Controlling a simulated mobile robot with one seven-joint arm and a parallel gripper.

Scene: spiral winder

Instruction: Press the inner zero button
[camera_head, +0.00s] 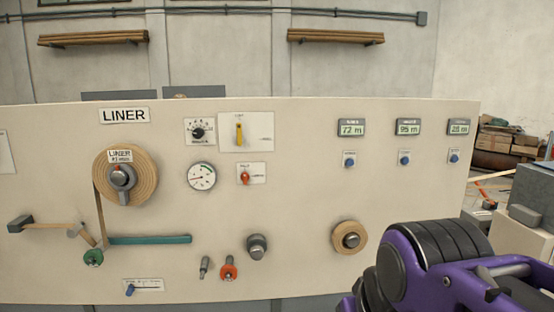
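Three small displays stand in a row at the right of the cream panel: a left display (351,127) reading about 72 m, a middle display (408,127) reading about 95 m and a right display (458,127) reading about 28 m. Below each is a blue button on a small pale plate: left (349,161), middle (405,160), right (454,158). The labels are too small to read, so I cannot tell which is the inner one. My purple and black arm fills the lower right, below and apart from the buttons. My gripper's fingertips do not show.
The panel (300,205) also carries a LINER roll (145,185) at the left, a gauge (201,176), a yellow lever (239,131), a red switch (245,177) and a small tan roll (349,238) near my arm. Grey boxes (528,215) stand at the far right. The space before the buttons looks clear.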

